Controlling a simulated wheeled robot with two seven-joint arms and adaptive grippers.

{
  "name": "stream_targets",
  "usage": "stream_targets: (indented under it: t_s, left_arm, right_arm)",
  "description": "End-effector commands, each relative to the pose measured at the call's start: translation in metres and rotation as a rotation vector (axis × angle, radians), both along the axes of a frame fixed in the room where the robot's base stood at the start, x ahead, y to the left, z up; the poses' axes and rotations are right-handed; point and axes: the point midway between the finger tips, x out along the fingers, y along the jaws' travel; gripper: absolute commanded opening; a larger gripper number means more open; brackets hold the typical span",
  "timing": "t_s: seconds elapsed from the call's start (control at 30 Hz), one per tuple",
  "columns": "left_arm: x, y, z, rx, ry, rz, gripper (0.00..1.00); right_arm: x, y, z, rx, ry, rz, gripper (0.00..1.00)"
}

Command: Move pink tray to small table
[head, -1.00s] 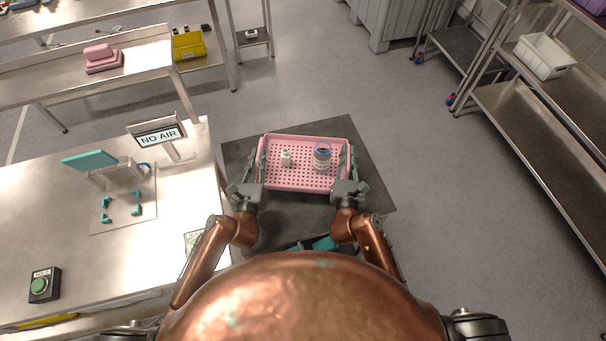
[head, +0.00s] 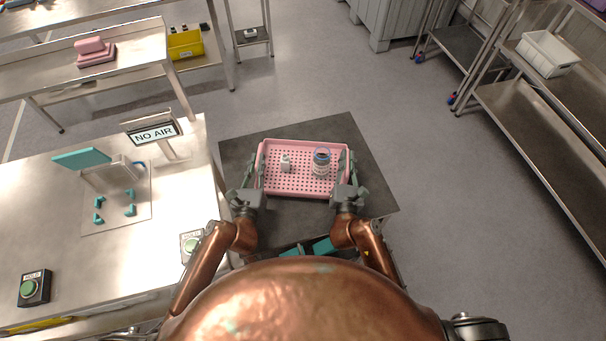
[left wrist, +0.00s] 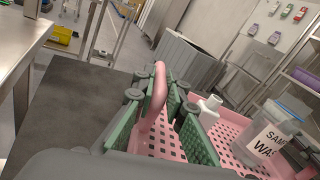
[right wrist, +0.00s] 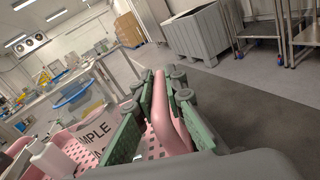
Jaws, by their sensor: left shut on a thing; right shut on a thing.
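The pink tray (head: 303,186) is a perforated basket with raised side handles. It holds a small white bottle (head: 285,163) and a clear jar with a blue top (head: 321,162), whose label is partly readable in the left wrist view (left wrist: 268,140). My left gripper (head: 254,184) is shut on the tray's left handle (left wrist: 157,95). My right gripper (head: 345,182) is shut on its right handle (right wrist: 163,105). The tray looks level, over a dark grey square surface (head: 372,190). I cannot tell whether it touches that surface.
A steel table (head: 60,260) on the left carries a NO AIR sign (head: 154,133), a teal-lidded fixture (head: 100,180) and green buttons (head: 30,288). A small shelf stand (head: 250,36) stands at the back. Steel shelving with a white bin (head: 547,54) is on the right. Open floor (head: 430,150) lies between.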

Motion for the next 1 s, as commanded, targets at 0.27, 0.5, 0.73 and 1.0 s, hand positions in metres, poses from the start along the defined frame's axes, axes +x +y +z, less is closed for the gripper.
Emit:
stream_targets:
  t_s: [0.27,0.5,0.73,1.0]
  left_arm:
    - [0.002,0.005,-0.015,0.005,0.007,0.011,0.15]
    - [0.001,0.003,-0.014,0.003,0.005,0.006,0.29]
    - [0.000,0.002,-0.013,0.001,0.005,0.003,0.29]
    - [-0.032,0.006,-0.014,0.002,0.007,0.003,0.29]
  right_arm:
    - [0.000,-0.004,-0.015,-0.004,0.007,-0.009,0.14]
    - [0.000,-0.002,-0.014,-0.002,0.005,-0.004,0.28]
    - [0.000,-0.001,-0.013,0.000,0.005,-0.002,0.28]
    - [0.000,0.000,-0.013,0.000,0.004,0.000,0.28]
